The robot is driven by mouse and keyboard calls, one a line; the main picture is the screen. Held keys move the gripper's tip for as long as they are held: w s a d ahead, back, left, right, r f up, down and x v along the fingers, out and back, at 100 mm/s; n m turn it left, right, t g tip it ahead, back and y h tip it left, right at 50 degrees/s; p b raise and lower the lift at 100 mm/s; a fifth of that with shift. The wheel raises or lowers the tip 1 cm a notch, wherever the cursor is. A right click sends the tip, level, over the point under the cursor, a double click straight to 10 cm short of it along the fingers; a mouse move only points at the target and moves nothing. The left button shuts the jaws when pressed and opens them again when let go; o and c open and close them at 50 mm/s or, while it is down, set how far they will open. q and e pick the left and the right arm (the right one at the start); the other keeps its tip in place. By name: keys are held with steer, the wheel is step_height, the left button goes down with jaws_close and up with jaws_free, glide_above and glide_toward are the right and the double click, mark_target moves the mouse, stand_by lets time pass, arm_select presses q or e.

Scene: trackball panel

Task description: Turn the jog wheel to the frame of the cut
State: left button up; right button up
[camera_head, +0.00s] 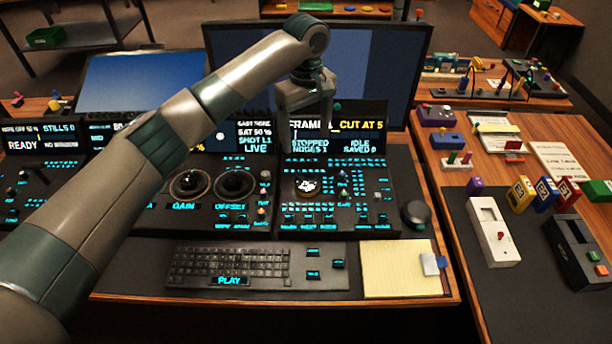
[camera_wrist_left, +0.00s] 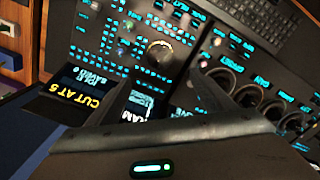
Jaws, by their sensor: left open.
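The jog wheel (camera_head: 306,186), a round disc with a bright patterned top, is set in the right-hand console panel. In the left wrist view a round, shiny knob (camera_wrist_left: 158,52), which looks like this wheel, lies beyond the fingertips. My left gripper (camera_head: 306,115) is open and empty, pointing down in front of the panel's screen, above and apart from the wheel. Its two spread fingers (camera_wrist_left: 165,82) also show in the wrist view. The screen (camera_head: 360,125) reads "CUT AT 5", "STOPPED" and "IDLE"; the frame number is hidden behind the gripper. My right gripper is not in view.
Small lit buttons (camera_head: 345,190) crowd around the wheel. A dark round knob (camera_head: 415,213) stands at the panel's right edge. A keyboard (camera_head: 230,265) and yellow pad (camera_head: 400,268) lie in front. Large monitors (camera_head: 385,65) stand behind. Trackball wells (camera_head: 235,184) are to the left.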

mark_target(306, 180)
arm_select(q)
step_height(306, 180, down, 15)
steer(key=shift+r+p, duration=0.15)
steer(key=shift+p, duration=1.1)
steer(key=shift+f, duration=0.55)
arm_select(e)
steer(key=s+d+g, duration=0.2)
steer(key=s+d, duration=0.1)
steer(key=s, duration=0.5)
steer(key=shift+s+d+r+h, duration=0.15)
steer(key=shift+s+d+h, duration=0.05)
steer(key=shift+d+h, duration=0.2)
arm_select(q)
steer(key=shift+c, duration=0.3)
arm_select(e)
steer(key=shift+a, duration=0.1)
arm_select(q)
steer(key=c, duration=1)
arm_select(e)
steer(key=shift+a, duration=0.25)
